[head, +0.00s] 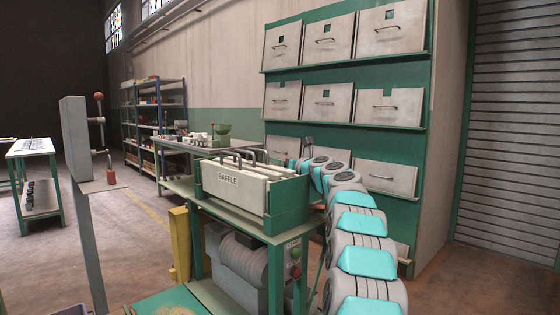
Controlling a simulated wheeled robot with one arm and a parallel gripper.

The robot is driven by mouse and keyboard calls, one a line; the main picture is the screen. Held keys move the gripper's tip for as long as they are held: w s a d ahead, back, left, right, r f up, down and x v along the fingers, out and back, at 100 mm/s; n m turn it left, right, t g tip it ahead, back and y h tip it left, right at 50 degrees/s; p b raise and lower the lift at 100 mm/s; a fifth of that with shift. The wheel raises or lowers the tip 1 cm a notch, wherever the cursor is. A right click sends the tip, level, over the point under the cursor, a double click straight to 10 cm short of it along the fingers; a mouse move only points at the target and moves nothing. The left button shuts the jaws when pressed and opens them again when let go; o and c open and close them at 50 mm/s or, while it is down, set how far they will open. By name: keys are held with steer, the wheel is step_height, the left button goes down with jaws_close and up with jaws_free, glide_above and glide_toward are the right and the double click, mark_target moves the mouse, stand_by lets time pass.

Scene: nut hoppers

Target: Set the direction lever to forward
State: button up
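A grey upright control box (75,138) stands on a post at the left. On its right side is a thin lever (102,130) with a red-brown ball knob on top and a small red part at its lower end. I cannot be sure this is the direction lever, and no forward or reverse marking is readable. My grey and teal arm rises from the lower right towards the back of the green box labelled BAFFLE (228,190). My gripper's fingers cannot be made out at the arm's far end. The lever is well away from my arm.
The BAFFLE box sits on a green machine frame with red and green buttons (295,262) at its front. Wall hoppers (328,40) fill the back right. A workbench (180,148) and shelving (160,105) stand behind. Open floor (135,235) lies between post and machine.

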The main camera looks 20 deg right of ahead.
steer(key=shift+w+a, duration=0.15)
steer(key=shift+w, duration=0.2)
jaws_close()
stand_by(0.5)
stand_by(0.8)
